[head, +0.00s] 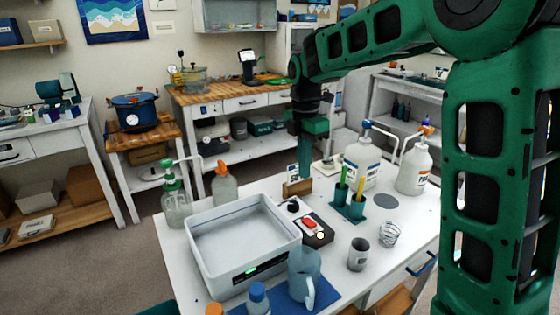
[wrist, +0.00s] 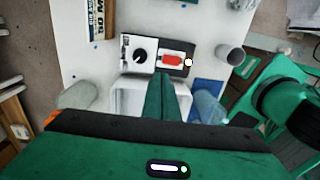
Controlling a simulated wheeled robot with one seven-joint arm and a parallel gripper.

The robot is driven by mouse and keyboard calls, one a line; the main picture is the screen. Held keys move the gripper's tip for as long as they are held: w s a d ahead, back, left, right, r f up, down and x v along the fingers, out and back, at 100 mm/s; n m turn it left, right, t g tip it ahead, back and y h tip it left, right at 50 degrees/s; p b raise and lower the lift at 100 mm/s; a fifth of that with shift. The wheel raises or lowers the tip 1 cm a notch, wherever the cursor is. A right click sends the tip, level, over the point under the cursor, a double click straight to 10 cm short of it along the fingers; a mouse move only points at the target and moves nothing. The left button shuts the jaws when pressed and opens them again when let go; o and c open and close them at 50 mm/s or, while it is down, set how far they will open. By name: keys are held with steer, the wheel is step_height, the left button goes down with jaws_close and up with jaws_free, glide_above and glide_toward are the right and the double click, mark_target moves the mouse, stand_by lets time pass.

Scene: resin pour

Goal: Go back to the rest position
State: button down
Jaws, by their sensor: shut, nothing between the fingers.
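My green gripper (head: 305,172) is above the white worktable (head: 345,290), pointing down, in the middle of the head view. Its fingers are together and empty; they also show in the wrist view (wrist: 162,95). In the head view the fingertips appear just above the wooden card holder (head: 297,188). A control box with a red switch and a black knob (head: 318,236) sits on the table below the gripper; it also shows in the wrist view (wrist: 145,68), beyond the fingertips. I cannot tell the exact height of the gripper over the table.
A white open-topped basin (head: 215,270) stands at the left of the control box. A clear jug (head: 303,276), a grey cup (head: 358,254), a wire coil (head: 390,234), a pen stand (head: 350,209) and pump bottles (head: 413,170) crowd the table. Side benches stand behind.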

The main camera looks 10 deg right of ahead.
steer(key=s+d+m, duration=1.4)
steer(key=s+m, duration=0.1)
steer(key=s, duration=0.2)
steer(key=s+d+f+m, duration=0.2)
steer(key=s+m, duration=0.4)
steer(key=s, duration=0.2)
steer(key=s+d+f+m, duration=0.2)
steer(key=s+m, duration=0.5)
steer(key=s, duration=0.1)
steer(key=shift+s+f+t, duration=0.3)
steer(key=shift+f, duration=0.05)
steer(key=shift+d, duration=0.1)
steer(key=shift+w+f, duration=0.25)
steer(key=shift+w, duration=0.35)
